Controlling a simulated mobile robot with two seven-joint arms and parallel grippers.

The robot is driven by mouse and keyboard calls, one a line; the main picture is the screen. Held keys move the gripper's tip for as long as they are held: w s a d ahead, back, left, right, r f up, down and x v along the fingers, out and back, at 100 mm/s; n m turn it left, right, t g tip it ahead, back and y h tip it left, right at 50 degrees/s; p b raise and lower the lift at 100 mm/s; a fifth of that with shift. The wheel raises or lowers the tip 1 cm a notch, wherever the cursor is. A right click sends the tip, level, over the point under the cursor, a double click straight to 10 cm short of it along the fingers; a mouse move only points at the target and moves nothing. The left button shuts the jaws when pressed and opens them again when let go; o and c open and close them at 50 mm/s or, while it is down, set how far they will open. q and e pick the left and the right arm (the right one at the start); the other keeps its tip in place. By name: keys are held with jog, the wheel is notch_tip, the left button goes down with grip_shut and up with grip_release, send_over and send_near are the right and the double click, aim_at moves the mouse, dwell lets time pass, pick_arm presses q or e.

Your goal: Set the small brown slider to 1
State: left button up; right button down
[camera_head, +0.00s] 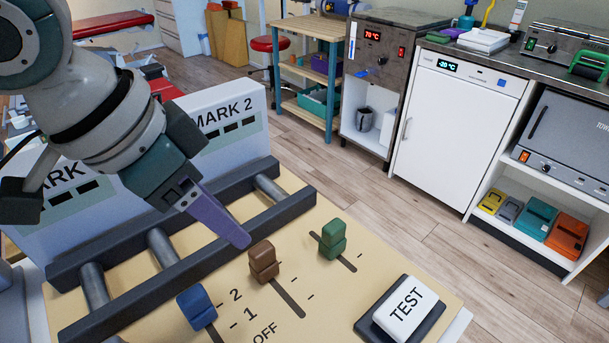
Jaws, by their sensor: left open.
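The small brown slider (263,262) stands at the far end of its dark slot on the tan panel (320,205). The bare part of the slot runs from it toward the front right. My left gripper (238,235) reaches down from the upper left, open, with a purple finger tip just behind and left of the brown slider. A small gap seems to show between them. The other finger is hidden. My right gripper is not in view.
A blue slider (197,307) stands left of the brown one, and a green slider (333,238) to its right. A white TEST button (404,310) is at the front right. Dark rails (190,252) with metal rollers and a white MARK 2 box (230,125) lie behind.

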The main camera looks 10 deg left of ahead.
aim_at(258, 250)
pick_arm(q)
jog(key=b+x, duration=0.2)
jog(key=x, duration=0.8)
jog(key=shift+s, duration=0.1)
jog(key=shift+a, duration=0.1)
jog(key=shift+c, duration=0.2)
grip_shut()
dwell(0.8)
